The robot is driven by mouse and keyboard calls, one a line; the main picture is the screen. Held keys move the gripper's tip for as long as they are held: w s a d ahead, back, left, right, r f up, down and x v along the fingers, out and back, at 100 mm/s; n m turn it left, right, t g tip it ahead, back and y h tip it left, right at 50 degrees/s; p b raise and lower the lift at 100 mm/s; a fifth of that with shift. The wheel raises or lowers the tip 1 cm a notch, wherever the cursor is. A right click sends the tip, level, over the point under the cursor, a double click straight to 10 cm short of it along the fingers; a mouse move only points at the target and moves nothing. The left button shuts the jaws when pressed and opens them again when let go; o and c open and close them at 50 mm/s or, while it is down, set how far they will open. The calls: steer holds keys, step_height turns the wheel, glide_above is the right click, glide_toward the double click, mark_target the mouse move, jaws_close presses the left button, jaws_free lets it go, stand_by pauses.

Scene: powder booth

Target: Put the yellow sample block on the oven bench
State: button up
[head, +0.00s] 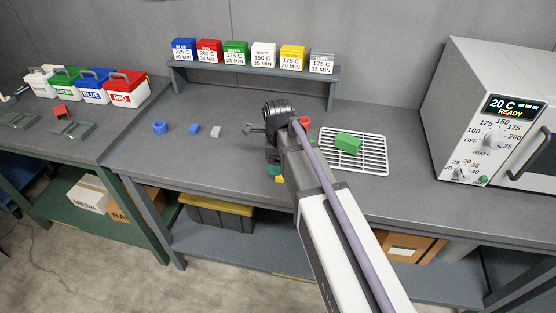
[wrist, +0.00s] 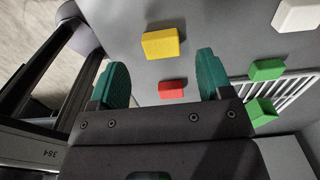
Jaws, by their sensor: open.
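A yellow block (wrist: 162,43) lies on a grey surface in the wrist view, ahead of my fingertips and apart from them. In the head view a small yellow patch (head: 279,180) shows by my teal fingertips; my arm hides most of that spot. My gripper (wrist: 165,78) is open, with nothing held between its teal fingers. In the head view my gripper (head: 274,170) is mostly hidden behind my wrist, over the front of the oven bench (head: 220,165). A red block (wrist: 171,89) shows between the fingers, on the surface beyond.
A green block (head: 348,142) lies on a white wire rack (head: 372,160). The oven (head: 490,110) stands right. A shelf (head: 250,70) with labelled boxes stands behind. Bench space at left front is clear.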

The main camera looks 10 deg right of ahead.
step_height(320, 180, up, 8)
steer(key=p, duration=0.5)
steer(key=s+d+n, duration=0.1)
steer(key=s+n, duration=1.3)
steer(key=n, duration=0.9)
steer(key=shift+s+f, duration=0.25)
steer(key=shift+f, duration=0.1)
